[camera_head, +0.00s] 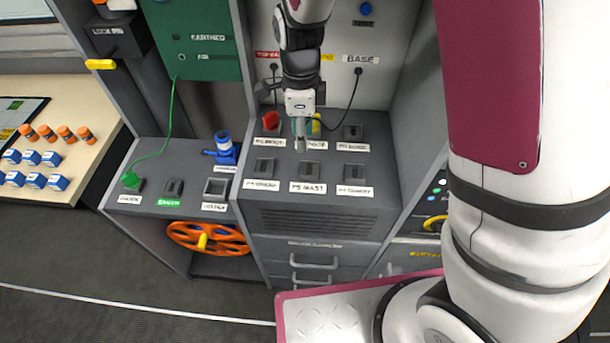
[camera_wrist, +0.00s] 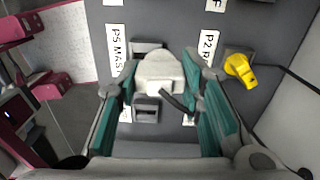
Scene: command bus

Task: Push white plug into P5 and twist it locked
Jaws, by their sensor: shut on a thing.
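My gripper (camera_head: 300,132) hangs over the grey socket panel, pointing down. In the wrist view its teal fingers (camera_wrist: 163,92) are shut on the white plug (camera_wrist: 160,72), with a short dark piece beside it. The P5 MAST label (camera_wrist: 115,50) and its dark socket (camera_wrist: 147,47) show just past the plug. In the head view the P5 socket (camera_head: 311,170) is uncovered, in the front row's middle, a little below and right of my fingertips. The plug appears raised above the panel and apart from that socket. Its underside is hidden.
A yellow plug (camera_wrist: 240,68) sits at P2 with a dark cable. A red plug (camera_head: 271,121) stands at P1. The P6 socket (camera_wrist: 146,110) is close beside the plug in the wrist view. A blue plug (camera_head: 225,148) and green cable (camera_head: 168,130) are to the left.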

